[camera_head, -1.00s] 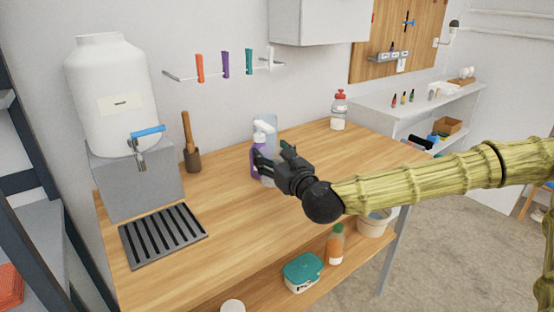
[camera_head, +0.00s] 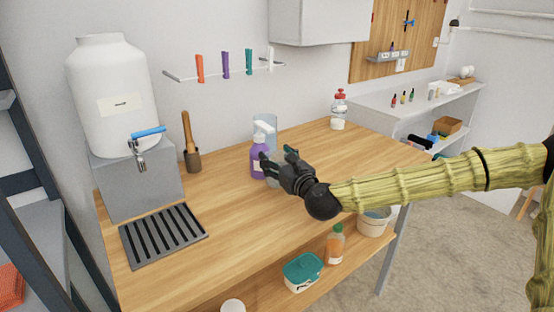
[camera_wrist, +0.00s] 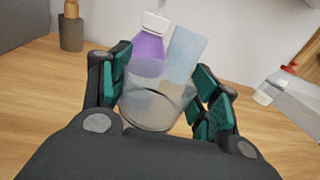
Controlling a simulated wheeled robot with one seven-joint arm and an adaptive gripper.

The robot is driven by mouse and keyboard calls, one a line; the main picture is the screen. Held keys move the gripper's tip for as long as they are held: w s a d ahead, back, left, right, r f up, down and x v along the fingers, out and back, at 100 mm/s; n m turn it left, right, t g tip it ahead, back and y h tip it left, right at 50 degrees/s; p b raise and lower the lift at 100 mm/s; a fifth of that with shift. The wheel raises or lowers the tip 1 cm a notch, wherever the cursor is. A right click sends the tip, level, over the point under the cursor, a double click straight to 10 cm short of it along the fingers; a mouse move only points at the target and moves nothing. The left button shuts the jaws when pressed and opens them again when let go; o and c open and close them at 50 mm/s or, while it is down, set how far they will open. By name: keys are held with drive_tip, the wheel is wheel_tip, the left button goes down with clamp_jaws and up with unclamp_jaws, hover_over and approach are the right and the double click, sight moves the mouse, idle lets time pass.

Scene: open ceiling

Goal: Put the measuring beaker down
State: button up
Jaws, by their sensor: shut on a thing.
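The measuring beaker (camera_wrist: 155,108) is a clear, see-through cup between my fingers in the wrist view. In the head view only a small pale part of it (camera_head: 272,183) shows below my fingers; the rest is hidden. My gripper (camera_head: 279,161) is shut on it, with teal finger pads on both sides, also seen in the wrist view (camera_wrist: 160,88). The beaker is over the wooden worktop (camera_head: 235,215), behind its front edge. I cannot tell whether its base touches the wood.
A purple spray bottle (camera_head: 258,161) and a pale blue clear item (camera_head: 270,124) stand close behind the beaker. A red-capped bottle (camera_head: 339,112) is farther right. A dark drip grate (camera_head: 163,235) lies left, below the white dispenser (camera_head: 110,95). The worktop's front middle is clear.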

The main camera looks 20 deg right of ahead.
drive_tip(key=shift+f, duration=0.15)
drive_tip(key=o, duration=0.9)
drive_tip(key=s, duration=0.4)
drive_tip(key=s+d, duration=0.1)
drive_tip(key=s, duration=0.3)
drive_tip(key=s+d, duration=0.1)
drive_tip(key=s, duration=0.2)
drive_tip(key=shift+s+d+b, duration=0.2)
drive_tip(key=shift+s+b, duration=0.1)
drive_tip(key=shift+s, duration=0.1)
